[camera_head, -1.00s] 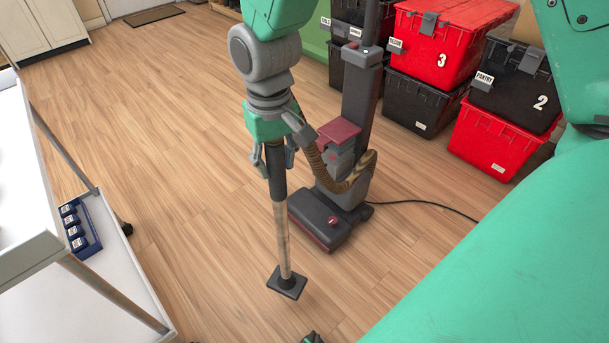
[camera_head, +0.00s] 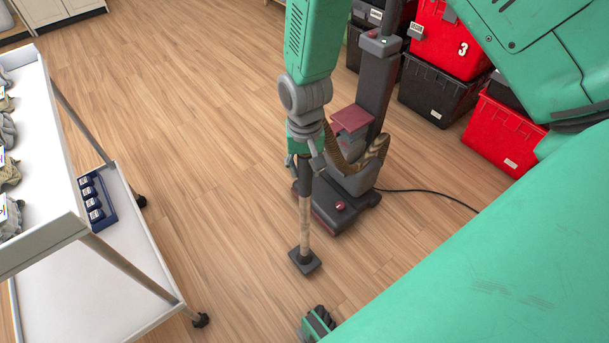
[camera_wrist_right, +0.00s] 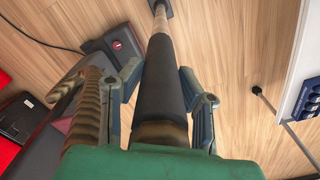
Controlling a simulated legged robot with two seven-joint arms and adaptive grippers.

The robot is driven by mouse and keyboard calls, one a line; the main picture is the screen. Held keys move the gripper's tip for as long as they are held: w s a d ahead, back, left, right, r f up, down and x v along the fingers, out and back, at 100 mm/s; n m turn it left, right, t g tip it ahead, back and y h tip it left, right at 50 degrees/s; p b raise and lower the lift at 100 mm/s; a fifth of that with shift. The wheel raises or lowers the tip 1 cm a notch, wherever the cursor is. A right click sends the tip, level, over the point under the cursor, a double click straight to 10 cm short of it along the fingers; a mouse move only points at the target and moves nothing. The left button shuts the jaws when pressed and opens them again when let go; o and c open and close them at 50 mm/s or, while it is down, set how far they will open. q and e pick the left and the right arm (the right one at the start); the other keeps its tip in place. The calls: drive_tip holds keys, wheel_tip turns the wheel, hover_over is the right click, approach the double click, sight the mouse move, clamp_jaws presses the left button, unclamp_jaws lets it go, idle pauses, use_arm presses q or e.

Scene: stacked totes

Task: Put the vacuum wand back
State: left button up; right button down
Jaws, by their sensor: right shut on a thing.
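The vacuum wand (camera_head: 305,212) has a dark grip, a pale tube and a flat dark foot (camera_head: 304,261). It hangs nearly upright over the floor in the head view. My right gripper (camera_head: 305,168) is shut on the dark grip; in the wrist view the wand (camera_wrist_right: 163,75) runs between the two fingers (camera_wrist_right: 165,100). The upright vacuum (camera_head: 365,130) stands just right of the wand, grey with a dark red top panel. A ribbed brown hose (camera_head: 365,163) loops at its side, near my gripper; it shows large in the wrist view (camera_wrist_right: 88,115). My left gripper is not in view.
A white cart (camera_head: 120,290) with a blue rack (camera_head: 95,200) on its lower shelf stands at left. Black and red totes (camera_head: 440,88) are stacked at upper right. A black cord (camera_head: 430,192) trails from the vacuum. The floor between cart and wand is clear.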

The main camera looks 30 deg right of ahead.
drive_tip(key=f+b, duration=0.1)
drive_tip(key=f, duration=0.2)
drive_tip(key=shift+a+f, duration=0.1)
drive_tip(key=shift+a, duration=0.1)
drive_tip(key=c, duration=1.1)
unclamp_jaws()
drive_tip(key=shift+c, duration=0.2)
wheel_tip(320, 180, up, 12)
drive_tip(key=p, duration=0.5)
